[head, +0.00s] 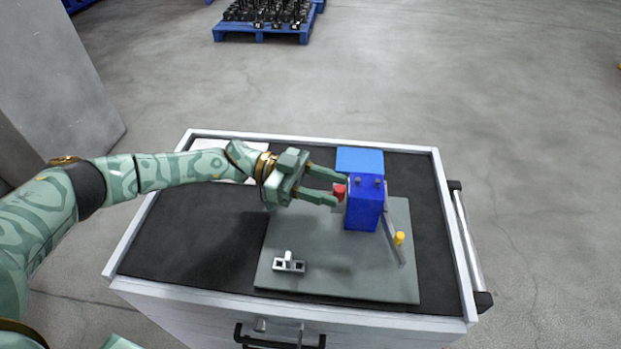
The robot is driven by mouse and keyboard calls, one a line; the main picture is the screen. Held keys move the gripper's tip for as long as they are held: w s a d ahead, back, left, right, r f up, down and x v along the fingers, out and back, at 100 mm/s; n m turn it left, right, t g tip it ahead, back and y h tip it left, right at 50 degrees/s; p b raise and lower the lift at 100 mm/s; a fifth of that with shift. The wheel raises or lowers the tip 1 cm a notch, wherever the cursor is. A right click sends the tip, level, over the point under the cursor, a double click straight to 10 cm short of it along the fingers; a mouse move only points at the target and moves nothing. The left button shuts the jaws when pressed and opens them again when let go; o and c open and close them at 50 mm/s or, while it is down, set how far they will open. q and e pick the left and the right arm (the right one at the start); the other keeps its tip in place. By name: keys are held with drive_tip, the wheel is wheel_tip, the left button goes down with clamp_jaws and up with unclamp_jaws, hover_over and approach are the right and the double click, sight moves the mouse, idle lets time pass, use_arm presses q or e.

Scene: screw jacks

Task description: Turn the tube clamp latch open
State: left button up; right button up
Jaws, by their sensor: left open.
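A blue block-shaped device (363,205) stands upright on a grey plate (335,285) on the cart top. A red knob (340,191) sticks out on its left side. I cannot tell which of these parts is the tube clamp latch. My left gripper (338,188) reaches in from the left and is open, its two fingers at the red knob, one above and one below it in the picture. Whether they touch it is unclear. My right gripper is out of view.
A small grey bracket (288,263) sits on the plate's front left. A white sheet-like item (225,146) lies at the cart's back left, partly behind my left arm. The cart's raised white rim (445,215) surrounds a dark mat (180,240), bare at the front left.

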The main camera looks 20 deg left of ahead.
use_arm(q)
drive_tip(key=shift+a, duration=0.1)
drive_tip(key=w+a+b, duration=0.1)
drive_tip(key=a+b, duration=0.1)
drive_tip(key=a, duration=1.4)
drive_tip(key=shift+b, duration=0.4)
